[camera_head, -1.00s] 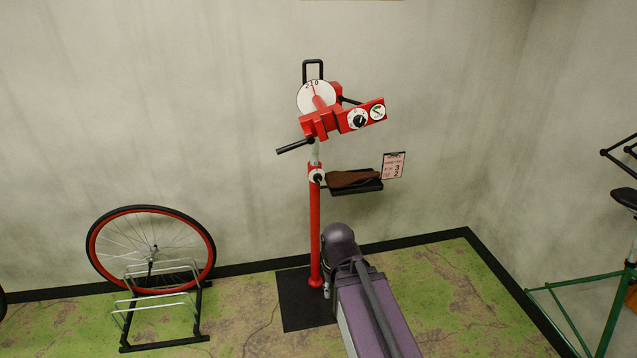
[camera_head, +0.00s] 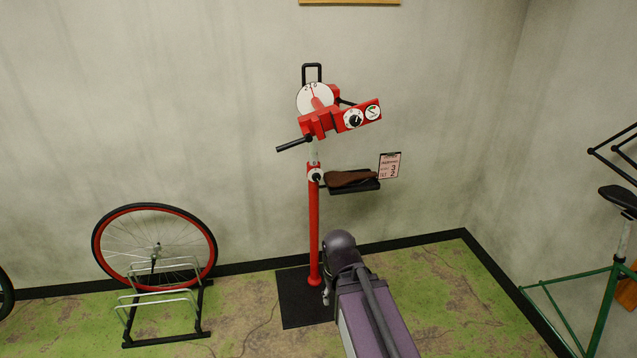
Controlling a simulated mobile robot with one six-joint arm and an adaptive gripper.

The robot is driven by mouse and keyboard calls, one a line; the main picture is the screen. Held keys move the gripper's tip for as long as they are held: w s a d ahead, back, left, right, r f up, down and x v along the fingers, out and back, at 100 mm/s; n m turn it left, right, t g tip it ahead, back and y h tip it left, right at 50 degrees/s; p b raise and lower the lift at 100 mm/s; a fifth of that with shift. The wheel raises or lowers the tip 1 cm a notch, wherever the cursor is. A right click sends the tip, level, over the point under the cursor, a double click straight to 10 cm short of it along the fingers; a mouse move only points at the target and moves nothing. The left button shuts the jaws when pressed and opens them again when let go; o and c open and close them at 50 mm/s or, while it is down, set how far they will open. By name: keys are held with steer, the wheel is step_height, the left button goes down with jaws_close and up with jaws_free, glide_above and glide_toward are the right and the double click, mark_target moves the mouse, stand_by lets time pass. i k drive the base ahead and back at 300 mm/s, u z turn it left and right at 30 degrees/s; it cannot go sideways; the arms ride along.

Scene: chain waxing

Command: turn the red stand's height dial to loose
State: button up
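The red stand (camera_head: 314,235) is an upright post on a black floor plate, with a red clamp head on top. A small dial with a pale face and black knob (camera_head: 316,177) sits at the post's collar, below the silver tube; its setting is too small to read. The head also carries a round white scale (camera_head: 311,97) with a red pointer and a panel with a black knob (camera_head: 355,119) and a gauge. My arm, purple and dark grey, stands low in front of the post's right side. My gripper's fingers do not show clearly.
A black tray (camera_head: 355,187) with a brown saddle juts right from the post, with a pink card (camera_head: 389,166) beside it. A black handle (camera_head: 293,145) sticks out left. A red-rimmed wheel (camera_head: 155,248) stands in a rack at left. A green frame (camera_head: 590,300) stands at right.

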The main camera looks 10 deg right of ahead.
mark_target(316, 177)
steer(key=k, duration=0.45)
steer(key=z, duration=0.45)
steer(key=i, duration=1.45)
steer(key=u, duration=0.45)
